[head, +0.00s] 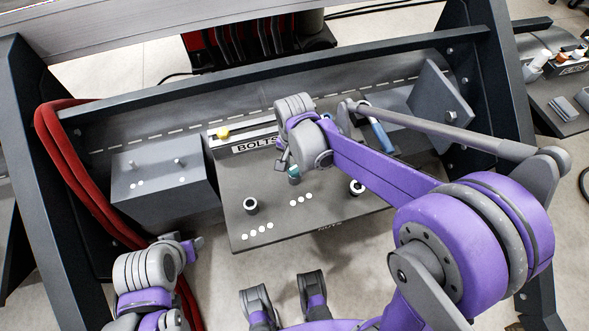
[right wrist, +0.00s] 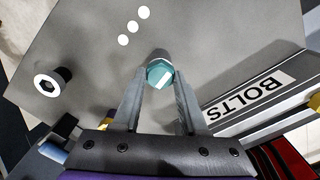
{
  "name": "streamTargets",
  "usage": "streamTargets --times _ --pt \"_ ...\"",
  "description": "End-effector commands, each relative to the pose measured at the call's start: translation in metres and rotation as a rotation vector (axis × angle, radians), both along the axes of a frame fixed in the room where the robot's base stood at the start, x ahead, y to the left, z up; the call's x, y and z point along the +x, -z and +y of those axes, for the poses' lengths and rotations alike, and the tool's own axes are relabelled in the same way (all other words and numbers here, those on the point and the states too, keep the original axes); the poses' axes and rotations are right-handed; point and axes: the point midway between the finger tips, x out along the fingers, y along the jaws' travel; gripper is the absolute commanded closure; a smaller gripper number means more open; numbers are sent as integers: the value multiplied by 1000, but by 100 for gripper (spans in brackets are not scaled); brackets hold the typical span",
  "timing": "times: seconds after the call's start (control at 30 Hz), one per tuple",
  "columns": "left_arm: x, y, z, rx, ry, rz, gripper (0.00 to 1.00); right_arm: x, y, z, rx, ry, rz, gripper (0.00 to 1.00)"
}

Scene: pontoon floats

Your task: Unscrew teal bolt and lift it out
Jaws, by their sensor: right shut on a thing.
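The teal bolt (head: 294,174) stands over the grey plate (head: 280,228), in front of the rack labelled BOLTS. The right wrist view shows its teal hex head (right wrist: 160,73) between the two fingers. My right gripper (head: 289,163) is shut on the bolt; its fingertips (right wrist: 160,80) press the head from both sides. A grey round part shows just beyond the head. I cannot tell how far the bolt sits in its hole. My left gripper (head: 194,243) is at the lower left, away from the plate, and its jaws are not clear.
The BOLTS rack (head: 240,152) with a yellow-headed piece (head: 222,134) stands behind. The plate's front left is mostly clear.

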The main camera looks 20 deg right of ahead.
Motion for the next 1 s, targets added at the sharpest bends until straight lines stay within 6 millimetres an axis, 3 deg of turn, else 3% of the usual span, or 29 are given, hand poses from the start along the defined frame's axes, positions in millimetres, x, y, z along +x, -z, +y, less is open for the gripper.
streamTargets --times 0.17,0.7,1.0 --pt "0 0 0 0 0 0 50 0 0 0 0 -84 0 100" --pt "0 3 0 0 0 1 50 0 -1 0 0 -919 0 100" --pt "0 3 0 0 0 1 50 0 -1 0 0 -1048 0 100"
